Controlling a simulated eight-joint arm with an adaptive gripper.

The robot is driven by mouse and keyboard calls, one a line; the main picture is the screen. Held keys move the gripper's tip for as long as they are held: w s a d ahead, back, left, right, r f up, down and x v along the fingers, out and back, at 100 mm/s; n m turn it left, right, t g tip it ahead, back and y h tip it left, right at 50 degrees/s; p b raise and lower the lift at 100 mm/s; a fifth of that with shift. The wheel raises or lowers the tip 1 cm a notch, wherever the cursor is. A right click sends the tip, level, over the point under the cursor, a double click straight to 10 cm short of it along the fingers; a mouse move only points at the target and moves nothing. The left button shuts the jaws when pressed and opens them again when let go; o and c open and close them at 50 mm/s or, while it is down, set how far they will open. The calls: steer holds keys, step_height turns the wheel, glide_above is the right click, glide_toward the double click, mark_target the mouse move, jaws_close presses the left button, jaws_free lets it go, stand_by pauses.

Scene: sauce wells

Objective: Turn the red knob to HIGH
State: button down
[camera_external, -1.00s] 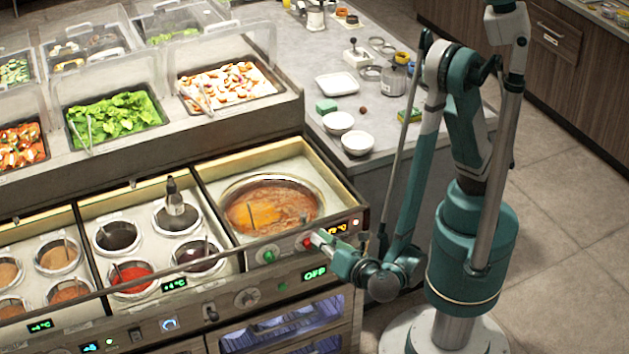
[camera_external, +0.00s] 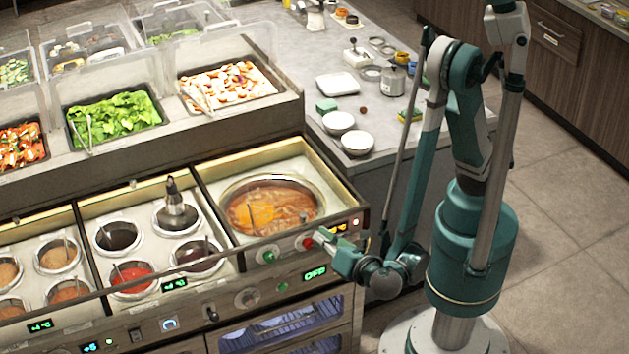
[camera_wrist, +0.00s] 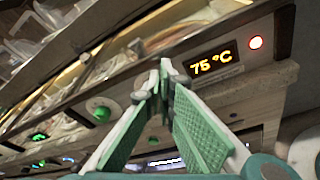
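The red knob (camera_external: 307,243) is on the front panel of the warmer, just below the round soup well, in the external view. My gripper (camera_external: 321,235) is close at its right, its tips near the panel. I see nothing held between the pads.
A green knob (camera_external: 268,256) sits left of the red one; it also shows in the wrist view (camera_wrist: 102,113). Right of the fingers are a lit temperature display (camera_wrist: 211,62) and a red light (camera_wrist: 256,42). The soup well (camera_external: 271,207) is open just behind the panel.

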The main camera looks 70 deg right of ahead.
steer(key=s+a, duration=0.4)
steer(key=shift+s+a, duration=0.15)
stand_by(0.5)
steer(key=shift+a+f, duration=0.1)
steer(key=shift+a, duration=0.65)
steer(key=shift+d, duration=0.1)
steer(key=shift+d+r+x, duration=0.1)
steer(key=shift+r+x, duration=0.15)
steer(key=shift+x, duration=0.85)
steer(key=shift+d+r+x, duration=0.1)
steer(key=shift+r+x, duration=0.1)
steer(key=shift+x, duration=0.9)
steer(key=shift+d+r+x, duration=0.1)
steer(key=shift+r+x, duration=0.15)
steer(key=shift+x, duration=0.8)
steer(key=shift+d, duration=0.15)
